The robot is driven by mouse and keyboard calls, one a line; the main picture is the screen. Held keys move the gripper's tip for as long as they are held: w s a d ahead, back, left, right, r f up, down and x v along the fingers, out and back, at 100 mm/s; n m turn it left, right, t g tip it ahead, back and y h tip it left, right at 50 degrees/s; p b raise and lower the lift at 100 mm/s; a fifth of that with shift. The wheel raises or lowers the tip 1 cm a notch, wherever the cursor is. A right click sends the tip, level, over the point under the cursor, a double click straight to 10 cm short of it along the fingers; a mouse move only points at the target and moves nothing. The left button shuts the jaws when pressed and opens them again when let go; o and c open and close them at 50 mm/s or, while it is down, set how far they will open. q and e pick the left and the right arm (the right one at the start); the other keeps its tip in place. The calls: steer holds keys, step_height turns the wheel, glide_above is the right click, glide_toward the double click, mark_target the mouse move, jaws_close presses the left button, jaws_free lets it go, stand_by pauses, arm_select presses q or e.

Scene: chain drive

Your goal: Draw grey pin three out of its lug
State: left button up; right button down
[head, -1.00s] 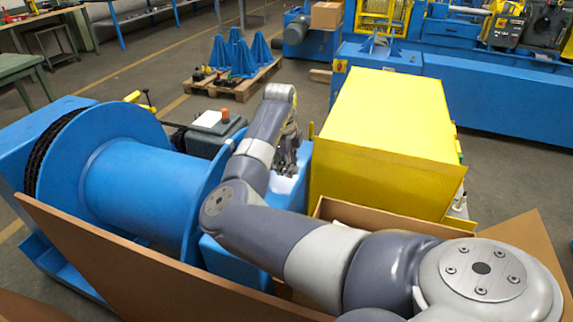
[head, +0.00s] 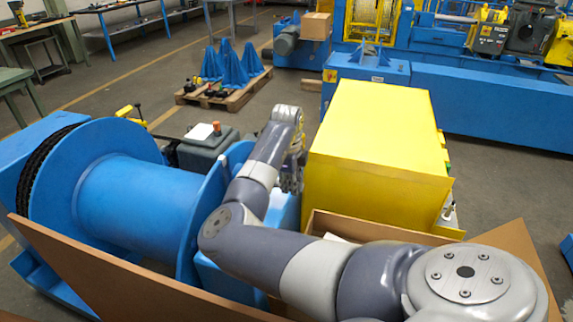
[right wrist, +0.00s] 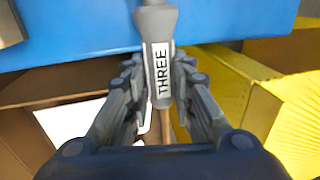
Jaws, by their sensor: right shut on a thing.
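Grey pin three (right wrist: 160,60), with a white label reading THREE, stands upright in the right wrist view. My right gripper (right wrist: 160,100) is shut on its lower, labelled part, one finger on each side. In the head view my right gripper (head: 291,178) is small and partly hidden by my arm, close to the left side of the yellow box (head: 375,140). My left gripper is not in view.
A blue drum (head: 140,205) with a dark chain stands at left. A brown open box (head: 375,228) lies below the yellow box. A blue surface (right wrist: 80,35) is behind the pin. A pallet (head: 228,97) with blue cones is farther back.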

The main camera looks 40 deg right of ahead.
steer(key=s+d+p, duration=0.6)
steer(key=s+p, duration=0.1)
steer(key=s, duration=0.5)
steer(key=shift+s+d, duration=0.4)
stand_by(1.4)
steer(key=shift+r, duration=0.1)
